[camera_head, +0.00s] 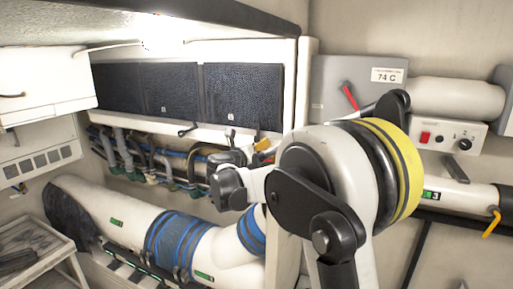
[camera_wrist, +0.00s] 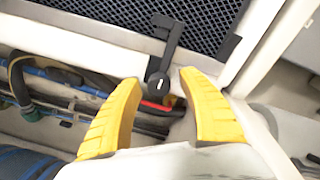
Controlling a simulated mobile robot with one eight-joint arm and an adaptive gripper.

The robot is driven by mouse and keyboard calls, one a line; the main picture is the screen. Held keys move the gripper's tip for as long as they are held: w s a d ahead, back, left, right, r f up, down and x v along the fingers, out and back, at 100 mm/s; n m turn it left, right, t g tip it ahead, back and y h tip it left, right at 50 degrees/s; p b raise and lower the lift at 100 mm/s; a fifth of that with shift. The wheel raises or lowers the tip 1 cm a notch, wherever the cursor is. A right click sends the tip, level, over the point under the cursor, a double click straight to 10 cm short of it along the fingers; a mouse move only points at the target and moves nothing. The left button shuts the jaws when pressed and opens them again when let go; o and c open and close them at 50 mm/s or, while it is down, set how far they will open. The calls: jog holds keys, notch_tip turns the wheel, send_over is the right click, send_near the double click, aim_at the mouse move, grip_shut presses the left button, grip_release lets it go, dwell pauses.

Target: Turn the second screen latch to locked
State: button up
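Dark mesh screens (camera_head: 240,92) line the locker face in the head view. One black latch (camera_head: 187,130) below them lies slanted. Another latch (camera_head: 230,135), further right, looks upright. In the wrist view a black latch (camera_wrist: 168,40) stands with its handle pointing up over the mesh edge, its round pivot with a white mark at the bottom. My gripper (camera_wrist: 159,80) is open and empty. Its two yellow fingers frame the pivot from either side, with no clear contact. In the head view my arm hides most of the gripper; only a bit of yellow (camera_head: 263,145) shows.
Pipes and hoses (camera_head: 150,160) run below the screens. A large white duct with blue bands (camera_head: 175,240) lies beneath. A vertical post (camera_head: 298,80) stands right of the screens. A grey box with a red lever (camera_head: 348,95) and a switch panel (camera_head: 450,135) are on the right wall.

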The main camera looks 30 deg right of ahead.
jog(key=v, duration=1.2)
dwell(0.3)
